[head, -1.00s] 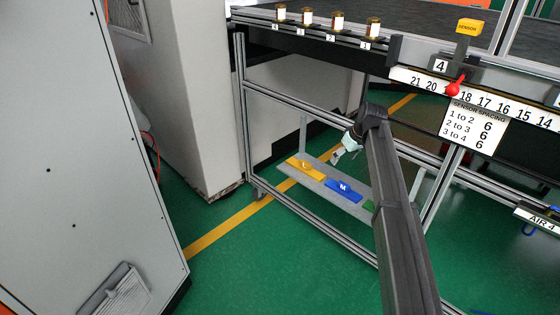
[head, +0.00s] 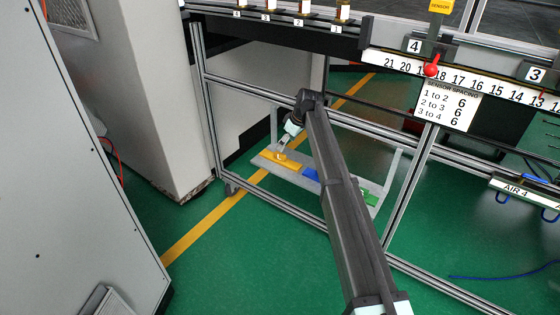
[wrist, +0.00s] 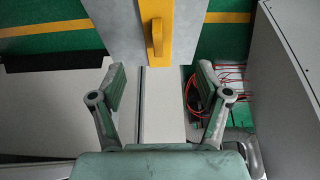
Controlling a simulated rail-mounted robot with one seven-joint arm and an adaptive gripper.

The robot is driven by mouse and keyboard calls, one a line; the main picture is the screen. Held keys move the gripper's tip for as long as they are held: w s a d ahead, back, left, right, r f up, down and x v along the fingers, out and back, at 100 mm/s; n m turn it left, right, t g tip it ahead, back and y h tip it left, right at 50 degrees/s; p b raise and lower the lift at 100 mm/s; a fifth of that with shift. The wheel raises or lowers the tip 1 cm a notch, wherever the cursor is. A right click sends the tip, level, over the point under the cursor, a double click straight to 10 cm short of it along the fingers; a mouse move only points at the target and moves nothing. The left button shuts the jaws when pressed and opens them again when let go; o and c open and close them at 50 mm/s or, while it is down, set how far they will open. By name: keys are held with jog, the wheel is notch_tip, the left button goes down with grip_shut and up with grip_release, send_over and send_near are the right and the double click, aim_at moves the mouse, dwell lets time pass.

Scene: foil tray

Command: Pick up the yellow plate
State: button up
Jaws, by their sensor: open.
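The yellow plate (head: 293,166) lies at the left end of a low grey shelf. In the wrist view the yellow plate (wrist: 148,12) is at the top centre, with a raised yellow handle along its middle. My gripper (head: 281,155) is over the plate in the head view and partly covers it. In the wrist view my gripper (wrist: 161,76) is open and empty, with its two fingers spread wide. The handle's near end lies roughly in line with the middle of the gap, just beyond the fingertips. I cannot tell the exact height above the plate.
A blue plate (head: 311,174) and a green plate (head: 370,198) lie farther right on the grey shelf (head: 341,192). Aluminium frame bars (head: 280,202) surround the shelf. A white cabinet (head: 165,90) stands to the left. Red cables (wrist: 195,95) show in the wrist view.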

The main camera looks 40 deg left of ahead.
aim_at(280, 153)
jog(key=x, duration=0.9)
jog(key=shift+w+f, duration=0.1)
jog(key=shift+f, duration=0.05)
jog(key=c, duration=1.3)
